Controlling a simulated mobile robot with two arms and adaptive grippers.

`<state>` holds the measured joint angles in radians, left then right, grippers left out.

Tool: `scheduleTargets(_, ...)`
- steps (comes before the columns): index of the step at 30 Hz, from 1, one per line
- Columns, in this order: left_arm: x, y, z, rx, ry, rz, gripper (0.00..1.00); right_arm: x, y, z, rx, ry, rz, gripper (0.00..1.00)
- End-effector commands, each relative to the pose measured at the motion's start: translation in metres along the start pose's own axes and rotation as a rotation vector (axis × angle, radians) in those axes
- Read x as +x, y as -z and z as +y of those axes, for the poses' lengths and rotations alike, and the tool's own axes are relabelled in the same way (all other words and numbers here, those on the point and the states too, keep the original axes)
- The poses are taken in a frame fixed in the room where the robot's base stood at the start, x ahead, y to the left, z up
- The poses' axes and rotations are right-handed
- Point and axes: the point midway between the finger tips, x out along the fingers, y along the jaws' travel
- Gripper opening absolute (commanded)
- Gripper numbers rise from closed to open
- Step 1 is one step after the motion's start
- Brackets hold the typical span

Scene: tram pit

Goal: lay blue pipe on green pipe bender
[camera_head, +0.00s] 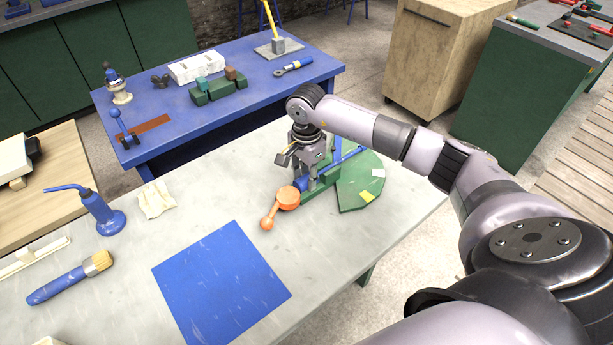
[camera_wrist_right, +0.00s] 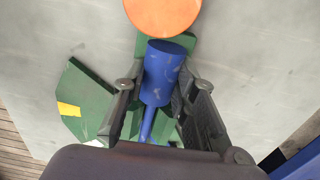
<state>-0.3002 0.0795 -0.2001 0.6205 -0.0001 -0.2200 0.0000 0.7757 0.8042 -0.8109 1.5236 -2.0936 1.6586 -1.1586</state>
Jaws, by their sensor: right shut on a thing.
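My right gripper (camera_head: 306,183) is over the green pipe bender (camera_head: 357,184), near the right end of the grey table. It is shut on the blue pipe (camera_head: 349,157), whose thin part sticks out to the right behind the fingers. In the right wrist view, the pipe's thick end (camera_wrist_right: 162,72) is between the fingers (camera_wrist_right: 161,80), with its thin part running down behind my wrist. The bender (camera_wrist_right: 84,100) shows below and beside the pipe. Its orange round part (camera_head: 288,198) is close to the thick end. I cannot tell whether the pipe touches the bender. My left gripper is out of view.
A blue sheet (camera_head: 222,285) lies in the table's front middle. A blue torch (camera_head: 101,213), a cloth (camera_head: 156,199) and a brush (camera_head: 70,278) are at the left. A blue bench (camera_head: 240,110) with tools and blocks stands behind. Bare table surrounds the bender's left side.

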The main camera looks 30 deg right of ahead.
Motion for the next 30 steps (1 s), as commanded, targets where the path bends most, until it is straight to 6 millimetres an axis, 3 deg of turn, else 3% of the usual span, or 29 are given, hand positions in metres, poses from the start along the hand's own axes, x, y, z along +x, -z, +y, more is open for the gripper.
scheduleTargets(2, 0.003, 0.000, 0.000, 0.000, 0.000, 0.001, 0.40, 0.002, 0.000, 0.000, 0.000, 0.001, 0.000, 0.00)
scheduleTargets(3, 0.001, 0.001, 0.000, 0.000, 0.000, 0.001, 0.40, 0.001, 0.000, 0.000, 0.000, 0.001, 0.000, 0.29)
scheduleTargets(12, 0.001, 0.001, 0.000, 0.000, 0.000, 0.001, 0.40, 0.001, 0.000, 0.000, 0.000, 0.000, 0.000, 0.49)
scheduleTargets(23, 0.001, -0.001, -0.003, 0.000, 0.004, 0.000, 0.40, -0.002, 0.000, 0.000, 0.000, 0.001, 0.000, 0.50)
scheduleTargets(30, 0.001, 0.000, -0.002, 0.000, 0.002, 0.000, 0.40, -0.040, 0.001, -0.002, -0.001, 0.006, 0.002, 0.50)
